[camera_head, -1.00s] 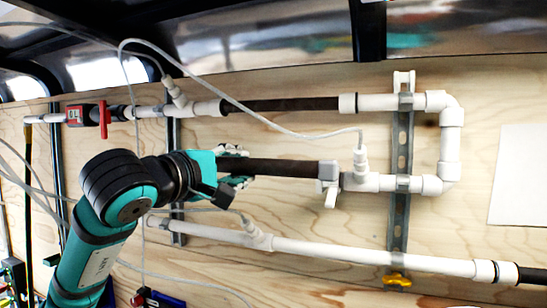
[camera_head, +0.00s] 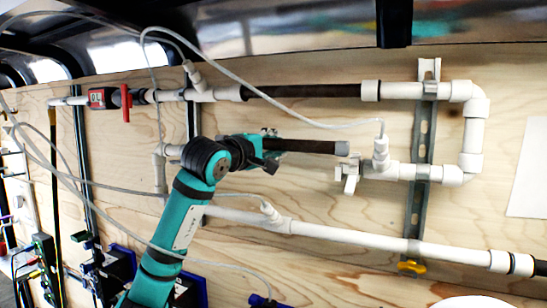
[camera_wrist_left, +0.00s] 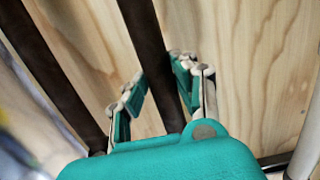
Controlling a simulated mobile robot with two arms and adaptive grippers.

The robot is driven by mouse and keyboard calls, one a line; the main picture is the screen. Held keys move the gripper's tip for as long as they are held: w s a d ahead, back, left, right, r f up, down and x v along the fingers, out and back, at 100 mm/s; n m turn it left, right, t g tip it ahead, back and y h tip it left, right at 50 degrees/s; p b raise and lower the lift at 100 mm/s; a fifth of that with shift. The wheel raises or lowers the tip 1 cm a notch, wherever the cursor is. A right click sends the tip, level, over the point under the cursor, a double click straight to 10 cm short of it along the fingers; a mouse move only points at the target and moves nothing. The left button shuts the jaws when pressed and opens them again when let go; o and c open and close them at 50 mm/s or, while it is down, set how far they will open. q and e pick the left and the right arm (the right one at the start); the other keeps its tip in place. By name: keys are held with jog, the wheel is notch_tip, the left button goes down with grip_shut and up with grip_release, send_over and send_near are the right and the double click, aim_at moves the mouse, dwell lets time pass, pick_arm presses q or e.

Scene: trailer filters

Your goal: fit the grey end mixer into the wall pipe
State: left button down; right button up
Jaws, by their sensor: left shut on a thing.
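The mixer is a dark tube (camera_head: 305,146) with a grey end (camera_head: 342,148) pointing right. My left gripper (camera_head: 262,146) is shut on it near its left part. In the left wrist view the dark tube (camera_wrist_left: 148,45) runs between the two teal fingers (camera_wrist_left: 158,92). The wall pipe's white fitting, with a small valve handle (camera_head: 350,183), is just below and right of the grey end. The two look close in the picture; I cannot tell the depth gap. A white pipe stub (camera_head: 172,151) is left of my wrist. My right gripper is not in view.
An upper pipe with another dark tube (camera_head: 305,90) runs above, and a long white pipe (camera_head: 340,235) below. Thin white hoses (camera_head: 255,90) hang across the workspace. A metal rail (camera_head: 421,145) and plywood wall are behind.

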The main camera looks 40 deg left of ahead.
pick_arm(q)
notch_tip(320, 180, down, 4)
jog(key=shift+w+d+r+b, duration=0.1)
jog(key=shift+d+r+b, duration=0.05)
jog(key=shift+b, duration=0.95)
jog(key=shift+w+d, duration=0.1)
jog(key=shift+d, duration=0.05)
jog(key=c, duration=1.4)
grip_release()
jog(key=shift+f, duration=0.2)
jog(key=shift+c, duration=0.2)
jog(key=shift+o, duration=2)
jog(key=shift+a+r, duration=0.1)
jog(key=shift+a, duration=0.15)
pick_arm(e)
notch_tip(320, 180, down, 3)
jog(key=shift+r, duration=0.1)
